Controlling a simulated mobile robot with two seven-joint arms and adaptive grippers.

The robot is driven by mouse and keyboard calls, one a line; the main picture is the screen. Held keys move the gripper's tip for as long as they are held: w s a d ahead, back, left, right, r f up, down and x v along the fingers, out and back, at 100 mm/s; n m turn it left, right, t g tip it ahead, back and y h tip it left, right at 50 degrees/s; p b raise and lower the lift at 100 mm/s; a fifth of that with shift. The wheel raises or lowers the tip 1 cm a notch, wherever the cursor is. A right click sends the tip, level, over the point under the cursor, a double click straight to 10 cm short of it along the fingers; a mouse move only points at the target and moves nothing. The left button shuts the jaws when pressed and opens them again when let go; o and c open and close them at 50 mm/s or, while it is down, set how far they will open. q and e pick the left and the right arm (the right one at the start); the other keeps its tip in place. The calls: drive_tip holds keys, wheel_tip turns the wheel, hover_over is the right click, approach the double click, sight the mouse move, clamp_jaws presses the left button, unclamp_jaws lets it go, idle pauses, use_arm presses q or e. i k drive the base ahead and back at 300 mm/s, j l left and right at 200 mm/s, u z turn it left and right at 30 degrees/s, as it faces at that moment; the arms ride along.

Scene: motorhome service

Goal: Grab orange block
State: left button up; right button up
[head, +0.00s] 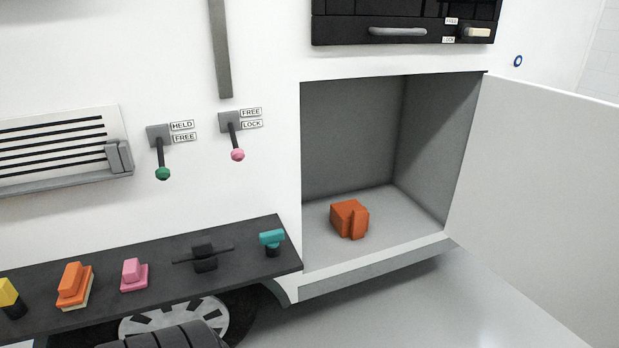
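An orange-red block (346,216) sits on the floor of an open grey compartment in the motorhome's side, near its front left. It has a raised upright part on its right front. A second, brighter orange stepped piece (74,282) stands on the dark shelf at the lower left, with a pale layer at its base. Neither of my grippers is in view, and nothing touches either orange piece.
The compartment's white door (545,190) is swung open to the right. The dark shelf (225,265) also holds yellow, pink, black and teal pieces. Green-knobbed (162,173) and pink-knobbed (238,154) levers hang down above it. A wheel (220,315) is below; clear floor lies lower right.

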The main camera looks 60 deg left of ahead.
sight(348, 218)
drive_tip(key=u, duration=1.45)
